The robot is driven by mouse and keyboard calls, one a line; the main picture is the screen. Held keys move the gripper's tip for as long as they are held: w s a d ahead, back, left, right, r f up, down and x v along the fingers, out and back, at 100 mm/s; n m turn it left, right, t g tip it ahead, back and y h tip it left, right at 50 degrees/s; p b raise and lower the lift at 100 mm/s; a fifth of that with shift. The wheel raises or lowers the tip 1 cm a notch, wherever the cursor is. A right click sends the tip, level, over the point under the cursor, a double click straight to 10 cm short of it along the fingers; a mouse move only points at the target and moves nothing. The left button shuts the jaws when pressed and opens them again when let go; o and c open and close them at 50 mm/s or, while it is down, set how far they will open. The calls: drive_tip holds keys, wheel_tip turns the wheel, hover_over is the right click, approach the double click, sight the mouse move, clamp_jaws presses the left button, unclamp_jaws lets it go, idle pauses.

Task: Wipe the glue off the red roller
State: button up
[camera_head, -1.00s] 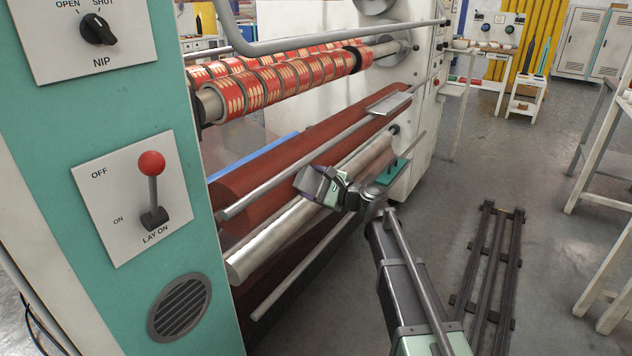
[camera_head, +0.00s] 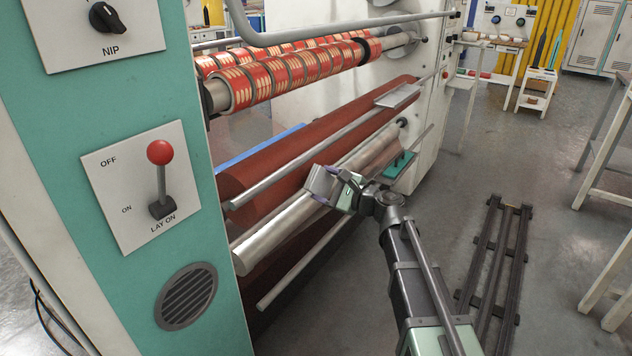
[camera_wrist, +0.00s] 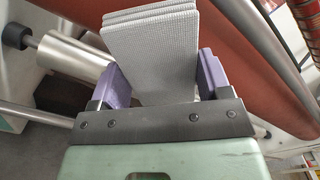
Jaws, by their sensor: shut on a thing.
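The dark red roller (camera_head: 300,150) runs along the machine in the head view. It also crosses the upper right of the wrist view (camera_wrist: 225,40). No glue can be made out on it. My gripper (camera_head: 322,183) is at the front of the rollers, by the middle of the silver roller (camera_head: 275,235). In the wrist view its purple fingers (camera_wrist: 165,82) are shut on a folded grey cloth pad (camera_wrist: 150,50), which sticks out ahead of them. The pad overlaps the red roller in that view; I cannot tell whether they touch.
A thin metal bar (camera_head: 300,165) runs in front of the red roller, and another lower bar (camera_head: 300,265) below the silver roller. A teal tray (camera_head: 399,166) is at the right end. The lever panel (camera_head: 150,185) stands left. Floor rails (camera_head: 497,260) lie right.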

drive_tip(key=shift+v, duration=1)
drive_tip(key=shift+v, duration=1.5)
